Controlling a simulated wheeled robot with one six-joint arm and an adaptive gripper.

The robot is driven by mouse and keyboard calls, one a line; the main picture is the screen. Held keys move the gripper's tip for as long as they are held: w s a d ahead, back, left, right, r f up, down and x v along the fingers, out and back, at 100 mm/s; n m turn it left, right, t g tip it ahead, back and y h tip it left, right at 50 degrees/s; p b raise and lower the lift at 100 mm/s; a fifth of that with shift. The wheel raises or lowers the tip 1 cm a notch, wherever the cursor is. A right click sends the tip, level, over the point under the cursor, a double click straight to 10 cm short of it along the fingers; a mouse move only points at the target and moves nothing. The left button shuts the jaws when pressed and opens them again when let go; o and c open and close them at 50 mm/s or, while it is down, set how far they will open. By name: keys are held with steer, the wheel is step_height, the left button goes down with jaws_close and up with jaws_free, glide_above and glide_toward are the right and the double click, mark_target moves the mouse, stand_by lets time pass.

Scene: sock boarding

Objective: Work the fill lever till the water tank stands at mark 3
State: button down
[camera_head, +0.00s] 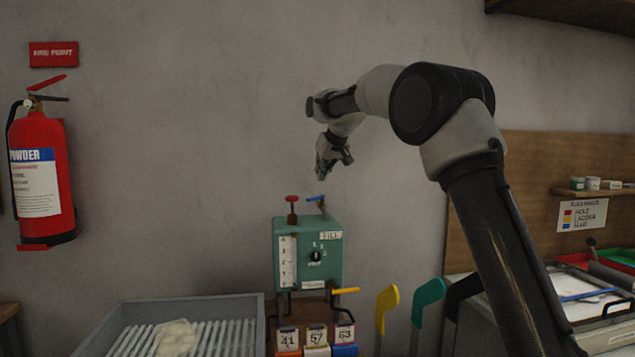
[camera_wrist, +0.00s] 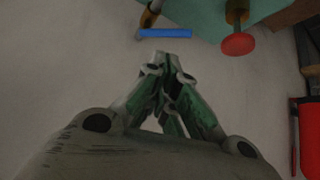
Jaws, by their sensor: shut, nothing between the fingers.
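The green water tank box (camera_head: 333,243) stands at the lower middle of the head view. A white scale strip (camera_head: 287,262) with marks is on its left front, too small to read a level. A dark knob (camera_head: 316,255) sits on its front near a label that seems to read FILL. On top are a red-capped post (camera_head: 292,199) and a blue lever (camera_head: 316,198). The blue lever (camera_wrist: 165,33) and red cap (camera_wrist: 237,44) also show in the wrist view. My gripper (camera_head: 341,160) is shut and empty, above the box and apart from the blue lever.
A yellow lever (camera_head: 345,291) sticks out below the box. A grey ribbed tray (camera_head: 255,310) is at the lower left. Yellow (camera_head: 387,302) and teal (camera_head: 429,292) upright forms stand at right. A fire extinguisher (camera_head: 38,175) hangs at far left.

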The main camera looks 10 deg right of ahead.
steer(key=d+m+h, duration=0.1)
steer(key=d+m, duration=0.1)
steer(key=d, duration=0.9)
steer(key=s+d+f+m+y, duration=0.4)
steer(key=s+d+f+m, duration=0.1)
steer(key=s+d+f, duration=0.3)
steer(key=m+t+y, duration=0.4)
steer(key=m+y, duration=0.1)
steer(key=m, duration=0.1)
glide_toward(317, 199)
steer(key=x, duration=0.7)
steer(key=shift+a+r, duration=0.1)
steer(key=shift+r, duration=0.05)
